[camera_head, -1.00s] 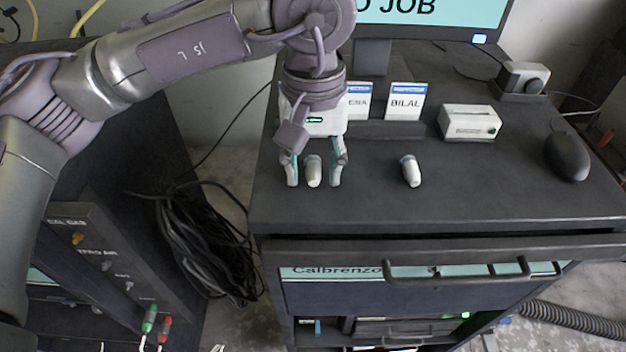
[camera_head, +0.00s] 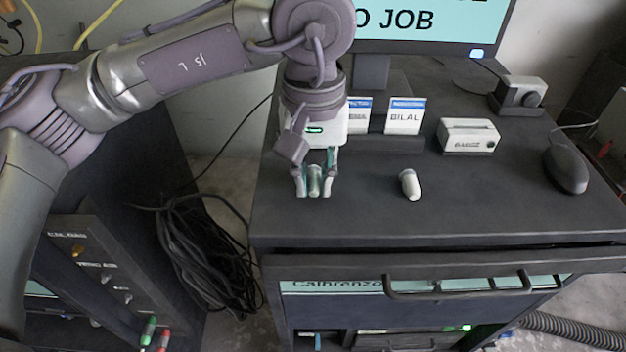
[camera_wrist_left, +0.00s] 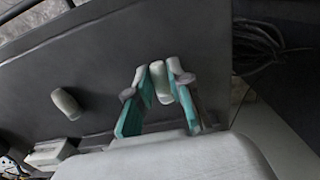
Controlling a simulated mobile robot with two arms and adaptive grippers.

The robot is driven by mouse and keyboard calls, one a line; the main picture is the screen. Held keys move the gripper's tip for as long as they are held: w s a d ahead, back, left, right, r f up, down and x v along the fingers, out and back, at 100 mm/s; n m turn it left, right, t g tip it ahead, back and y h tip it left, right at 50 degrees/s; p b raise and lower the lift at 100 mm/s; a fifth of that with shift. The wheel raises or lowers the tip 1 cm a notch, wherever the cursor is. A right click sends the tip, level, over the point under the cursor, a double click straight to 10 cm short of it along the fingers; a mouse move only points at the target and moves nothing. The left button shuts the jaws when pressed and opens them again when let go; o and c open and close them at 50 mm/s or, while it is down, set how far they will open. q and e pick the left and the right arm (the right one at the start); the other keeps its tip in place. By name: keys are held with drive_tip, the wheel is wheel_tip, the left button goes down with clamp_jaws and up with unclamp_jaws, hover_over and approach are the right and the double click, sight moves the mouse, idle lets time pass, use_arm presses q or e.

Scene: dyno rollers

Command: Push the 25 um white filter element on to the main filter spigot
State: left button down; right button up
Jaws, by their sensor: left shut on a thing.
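My left gripper (camera_head: 314,184) points down over the cabinet top. Its fingers are closed around a small whitish filter element (camera_head: 315,181), which looks greenish between the fingers in the head view. In the left wrist view the same element (camera_wrist_left: 159,83) sits between the teal finger pads (camera_wrist_left: 160,95). A second small white element (camera_head: 410,185) lies on the cabinet top to the right, apart from the gripper; it also shows in the left wrist view (camera_wrist_left: 66,104). Markings on the elements are too small to read. I see no filter spigot that I can identify. My right gripper is not in view.
The cabinet top (camera_head: 350,222) is clear in front. Behind stand two name cards (camera_head: 404,116), a white box (camera_head: 468,136), a mouse (camera_head: 566,168) and a monitor (camera_head: 430,25). A panel with labelled fittings (camera_head: 95,270) is at lower left, beside coiled black cables (camera_head: 205,240).

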sight(314, 182)
use_arm(q)
drive_tip(key=shift+r+p, duration=0.5)
drive_tip(key=shift+r, duration=0.7)
drive_tip(key=shift+r+p, duration=0.7)
drive_tip(key=shift+r, duration=0.75)
